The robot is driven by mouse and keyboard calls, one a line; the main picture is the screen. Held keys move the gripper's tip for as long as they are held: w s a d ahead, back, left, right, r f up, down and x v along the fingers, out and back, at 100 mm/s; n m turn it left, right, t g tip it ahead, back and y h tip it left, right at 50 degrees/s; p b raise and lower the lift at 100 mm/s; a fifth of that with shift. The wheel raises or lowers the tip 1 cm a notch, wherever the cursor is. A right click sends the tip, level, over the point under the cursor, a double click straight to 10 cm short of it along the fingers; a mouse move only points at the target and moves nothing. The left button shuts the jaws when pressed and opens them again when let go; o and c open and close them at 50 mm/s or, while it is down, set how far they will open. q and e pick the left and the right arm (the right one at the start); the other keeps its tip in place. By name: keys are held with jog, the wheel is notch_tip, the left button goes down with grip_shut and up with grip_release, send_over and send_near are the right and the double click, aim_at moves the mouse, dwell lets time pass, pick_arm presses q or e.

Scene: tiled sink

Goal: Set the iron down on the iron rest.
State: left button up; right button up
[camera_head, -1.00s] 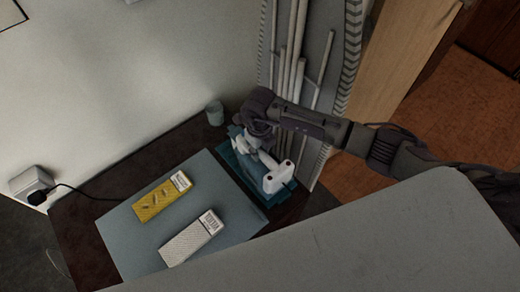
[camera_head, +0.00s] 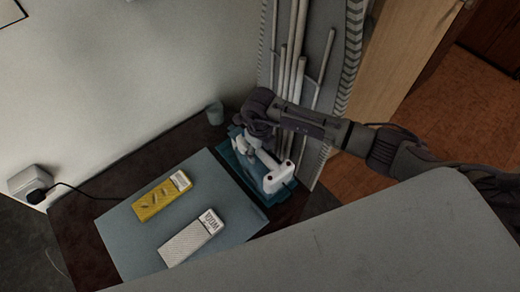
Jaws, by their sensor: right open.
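The iron (camera_head: 277,176), white with a grey-blue part, is on the teal iron rest (camera_head: 243,176) at the right of the dark table. The rest's rim shows around it. My right gripper (camera_head: 254,138) is open at the iron's upper end, very close to it; its fingers are dark and partly hidden by the wrist, so I cannot tell whether they touch the iron. My left gripper is not in view.
A grey-blue mat (camera_head: 134,238) on the table holds a yellow box (camera_head: 160,197) and a white box (camera_head: 190,238). A cup (camera_head: 215,113) stands by the wall. A plugged-in cord (camera_head: 75,189) is at left. Pipes (camera_head: 293,60) rise behind my arm.

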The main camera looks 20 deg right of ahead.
notch_tip(320, 180, up, 12)
dwell(0.6)
